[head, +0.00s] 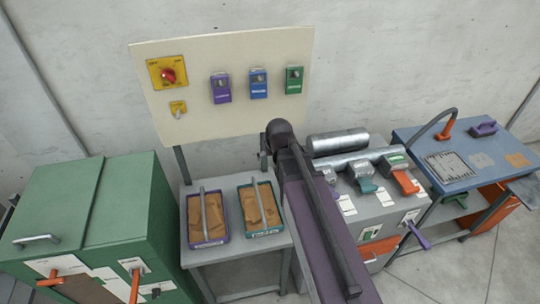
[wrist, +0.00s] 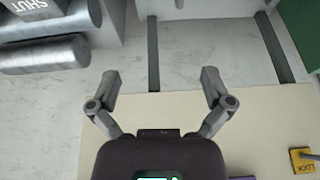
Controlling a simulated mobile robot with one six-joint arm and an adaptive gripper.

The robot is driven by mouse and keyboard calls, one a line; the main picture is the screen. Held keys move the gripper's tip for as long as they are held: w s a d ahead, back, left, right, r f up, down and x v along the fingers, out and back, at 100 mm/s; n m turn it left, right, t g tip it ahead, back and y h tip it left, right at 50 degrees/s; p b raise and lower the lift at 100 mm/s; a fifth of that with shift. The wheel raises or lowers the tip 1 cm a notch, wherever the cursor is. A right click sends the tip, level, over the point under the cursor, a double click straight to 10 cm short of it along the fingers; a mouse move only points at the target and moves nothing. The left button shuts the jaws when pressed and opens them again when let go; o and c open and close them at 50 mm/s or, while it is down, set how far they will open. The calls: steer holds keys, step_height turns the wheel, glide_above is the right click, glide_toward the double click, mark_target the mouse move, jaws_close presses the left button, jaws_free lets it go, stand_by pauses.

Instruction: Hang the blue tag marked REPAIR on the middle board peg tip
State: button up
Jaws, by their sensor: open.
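A blue tag-like piece (head: 258,84) with a grey upper part and a pale label sits in the middle of a row of three on the cream board (head: 215,125). Its lettering is too small to read, and I cannot make out a bare peg tip. A purple piece (head: 220,88) is to its left and a green piece (head: 294,80) to its right. My gripper (wrist: 158,80) is open and empty in the wrist view, with the board's cream surface (wrist: 265,125) behind and below it. In the head view my arm hides the gripper's fingers.
A red knob (head: 169,75) and a yellow lock plate (head: 178,109) are on the board's left. Two trays (head: 207,242) (head: 262,231) stand on the grey table below. Metal rollers (head: 338,143), a grey machine with coloured handles and a blue bench (head: 430,140) are right; a green cabinet (head: 85,200) is left.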

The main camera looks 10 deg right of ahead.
steer(key=shift+s+f+b, duration=0.25)
steer(key=shift+f+b, duration=0.3)
steer(key=shift+f, duration=0.15)
steer(key=shift+s+f+b, duration=0.25)
steer(key=shift+f+b, duration=0.3)
steer(key=shift+f, duration=0.15)
steer(key=s+f+g, duration=0.2)
steer(key=s+g, duration=0.2)
steer(key=s, duration=0.7)
steer(key=shift+s+a+b, duration=0.15)
steer(key=shift+s+b, duration=0.15)
steer(key=shift+s, duration=0.1)
steer(key=shift+w+h, duration=0.1)
steer(key=shift+h, duration=0.2)
stand_by(1.4)
